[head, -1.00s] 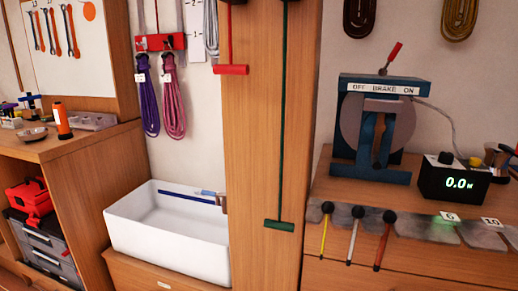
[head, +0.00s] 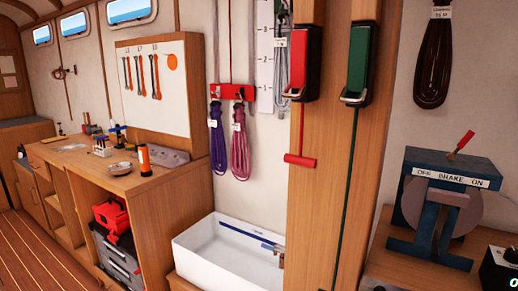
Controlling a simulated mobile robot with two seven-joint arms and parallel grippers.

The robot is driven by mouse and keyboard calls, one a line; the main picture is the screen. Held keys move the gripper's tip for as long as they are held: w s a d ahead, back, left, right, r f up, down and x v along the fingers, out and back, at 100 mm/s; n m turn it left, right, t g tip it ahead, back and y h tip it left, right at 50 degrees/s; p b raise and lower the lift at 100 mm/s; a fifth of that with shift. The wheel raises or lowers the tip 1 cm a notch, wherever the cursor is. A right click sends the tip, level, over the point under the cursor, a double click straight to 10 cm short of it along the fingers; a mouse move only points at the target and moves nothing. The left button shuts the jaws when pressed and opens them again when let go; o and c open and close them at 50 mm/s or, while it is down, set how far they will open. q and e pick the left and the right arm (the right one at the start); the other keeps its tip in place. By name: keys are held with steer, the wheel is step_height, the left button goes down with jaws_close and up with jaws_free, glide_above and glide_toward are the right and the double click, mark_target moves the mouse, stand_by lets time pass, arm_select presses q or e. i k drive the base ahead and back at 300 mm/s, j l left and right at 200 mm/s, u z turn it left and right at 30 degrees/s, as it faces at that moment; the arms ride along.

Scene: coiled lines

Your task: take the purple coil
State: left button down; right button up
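The purple coil (head: 217,143) hangs on the wall from the left part of a red hook rail (head: 233,92), with a small white tag near its top. A pink coil (head: 240,150) hangs right beside it on the same rail. The purple coil hangs above and behind the left end of a white sink (head: 225,258). Neither of my grippers shows in the head view.
A wooden post with a red handle (head: 300,160) on a cord stands right of the coils. A wooden workbench (head: 110,177) with an orange spool (head: 143,158) stands left. A blue brake machine (head: 446,205) sits on the right counter. Wooden floor is clear at lower left.

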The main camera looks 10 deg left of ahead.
mark_target(218, 151)
steer(key=i+j+z, duration=0.25)
steer(key=j, duration=0.45)
steer(key=i+j+z, duration=0.2)
steer(key=j, duration=0.5)
steer(key=j+z, duration=0.25)
steer(key=j, duration=0.45)
steer(key=i+j+z, duration=0.1)
steer(key=j+z, duration=0.15)
steer(key=j, duration=0.55)
